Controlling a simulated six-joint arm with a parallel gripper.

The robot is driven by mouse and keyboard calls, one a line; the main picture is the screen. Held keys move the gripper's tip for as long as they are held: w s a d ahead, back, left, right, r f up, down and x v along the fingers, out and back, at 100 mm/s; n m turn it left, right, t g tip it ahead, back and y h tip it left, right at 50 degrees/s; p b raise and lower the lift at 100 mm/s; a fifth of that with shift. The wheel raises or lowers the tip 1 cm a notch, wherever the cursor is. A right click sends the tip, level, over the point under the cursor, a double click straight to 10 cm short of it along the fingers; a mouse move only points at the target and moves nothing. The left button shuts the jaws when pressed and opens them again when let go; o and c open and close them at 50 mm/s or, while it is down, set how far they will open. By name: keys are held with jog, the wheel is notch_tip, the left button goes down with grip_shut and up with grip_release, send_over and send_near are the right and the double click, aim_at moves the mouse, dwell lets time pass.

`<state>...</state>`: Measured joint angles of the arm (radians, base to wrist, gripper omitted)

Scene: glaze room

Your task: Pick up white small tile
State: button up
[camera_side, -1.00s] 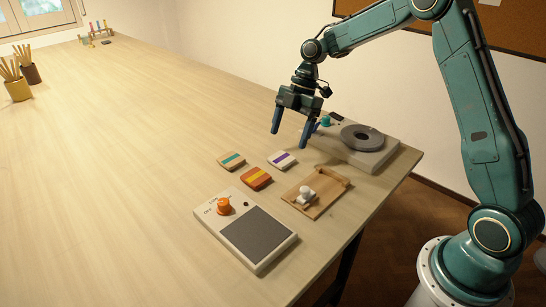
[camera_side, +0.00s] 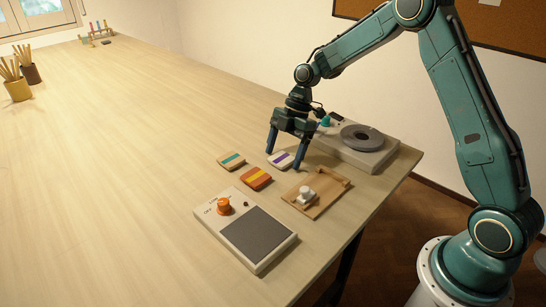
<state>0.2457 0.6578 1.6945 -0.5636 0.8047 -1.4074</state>
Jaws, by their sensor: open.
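The white small tile (camera_side: 280,161) lies flat on the table and has a purple stripe across it. My gripper (camera_side: 283,161) points down over it, open and empty. One fingertip shows at the tile's far left side and the other at its right end. From this view I cannot tell whether the tips touch the tile or the table.
A beige tile with a teal stripe (camera_side: 231,161) and an orange tile with a yellow stripe (camera_side: 256,178) lie close by. A wooden tray (camera_side: 327,198) holds a white knobbed piece (camera_side: 306,194). A knobbed panel (camera_side: 257,236) and a ring-topped device (camera_side: 372,157) stand nearby.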

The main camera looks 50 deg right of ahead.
aim_at(284, 156)
dwell(0.4)
jog(key=c, duration=1.1)
jog(key=shift+r, duration=0.1)
notch_tip(284, 156, up, 20)
dwell(1.0)
